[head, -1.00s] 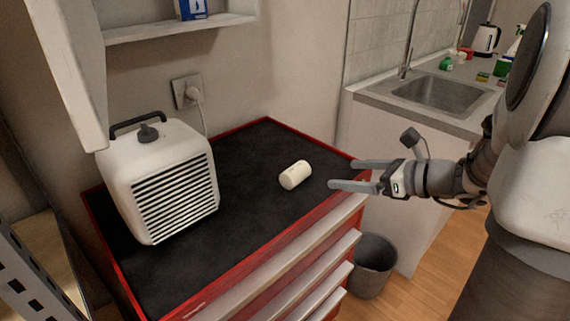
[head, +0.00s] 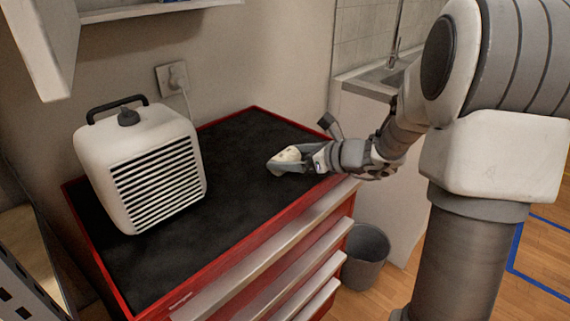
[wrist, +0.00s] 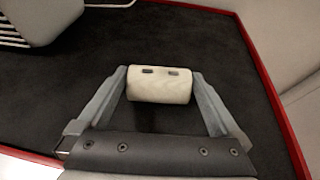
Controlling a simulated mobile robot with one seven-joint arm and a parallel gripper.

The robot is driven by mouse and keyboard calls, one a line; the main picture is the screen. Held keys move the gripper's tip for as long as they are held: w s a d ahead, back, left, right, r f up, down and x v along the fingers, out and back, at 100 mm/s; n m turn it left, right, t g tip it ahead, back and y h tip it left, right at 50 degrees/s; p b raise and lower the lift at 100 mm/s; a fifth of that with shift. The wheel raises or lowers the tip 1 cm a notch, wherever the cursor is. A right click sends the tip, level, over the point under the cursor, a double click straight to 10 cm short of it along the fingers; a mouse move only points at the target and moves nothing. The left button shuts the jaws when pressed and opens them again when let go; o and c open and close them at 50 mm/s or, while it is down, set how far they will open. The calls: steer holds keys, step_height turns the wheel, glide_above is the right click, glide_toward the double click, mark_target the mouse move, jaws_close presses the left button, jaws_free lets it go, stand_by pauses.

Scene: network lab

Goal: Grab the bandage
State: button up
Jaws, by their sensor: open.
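The bandage (head: 289,155) is a small cream-white roll on the black top of the red tool cabinet. In the wrist view the bandage (wrist: 160,85) lies crosswise between the tips of my two fingers, with two small dark marks on its upper side. My gripper (head: 286,163) is open around it, low over the cabinet top. In the wrist view my gripper (wrist: 160,80) has one finger close to each end of the roll; whether they touch it I cannot tell. In the head view the fingers partly hide the bandage.
A white heater (head: 143,165) with a black handle stands on the cabinet top (head: 235,215), left of my gripper. A wall socket (head: 172,78) with a plug is behind. A grey bin (head: 366,256) stands on the floor at right. The cabinet top between heater and gripper is clear.

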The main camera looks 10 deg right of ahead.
steer(key=shift+x, duration=0.8)
steer(key=c, duration=1)
